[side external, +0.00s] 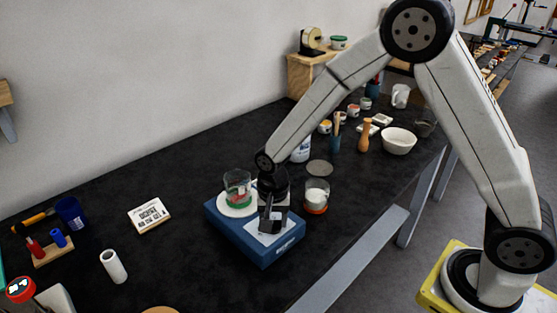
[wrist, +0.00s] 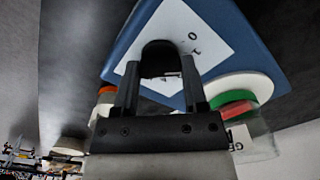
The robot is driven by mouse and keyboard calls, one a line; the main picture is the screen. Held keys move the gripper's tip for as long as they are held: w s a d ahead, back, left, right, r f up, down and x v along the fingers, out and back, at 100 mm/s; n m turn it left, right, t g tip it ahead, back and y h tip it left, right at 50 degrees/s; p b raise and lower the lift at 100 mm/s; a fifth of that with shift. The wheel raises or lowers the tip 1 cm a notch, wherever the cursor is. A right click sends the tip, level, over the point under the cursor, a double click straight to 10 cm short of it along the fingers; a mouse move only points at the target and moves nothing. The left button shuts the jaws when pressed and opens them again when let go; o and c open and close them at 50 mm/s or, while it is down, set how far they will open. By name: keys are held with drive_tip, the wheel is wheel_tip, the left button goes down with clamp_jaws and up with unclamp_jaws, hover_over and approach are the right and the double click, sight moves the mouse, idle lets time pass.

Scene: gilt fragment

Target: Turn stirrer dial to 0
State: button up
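The blue stirrer (side external: 258,247) stands on the dark bench, and it also shows in the wrist view (wrist: 235,30). A glass beaker (side external: 238,186) with green and red in it sits on its round white plate (side external: 236,209). The black dial (wrist: 160,52) is on the stirrer's white label panel (wrist: 185,25); a printed 0 shows near the dial. My gripper (wrist: 160,68) has one finger on each side of the dial, with no clear gap, and looks shut on it. In the side view my gripper (side external: 271,222) is low over the panel and hides the dial.
A jar with an orange base (side external: 316,197) stands close right of the stirrer. A white bowl (side external: 398,141) and several jars stand farther back. The bench between card and stirrer is clear.

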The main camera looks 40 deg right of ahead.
clamp_jaws()
drive_tip(key=shift+n, duration=3.1)
drive_tip(key=o, duration=0.7)
unclamp_jaws()
drive_tip(key=shift+o, duration=0.2)
drive_tip(key=shift+r, duration=0.15)
drive_tip(key=shift+r, duration=3.8)
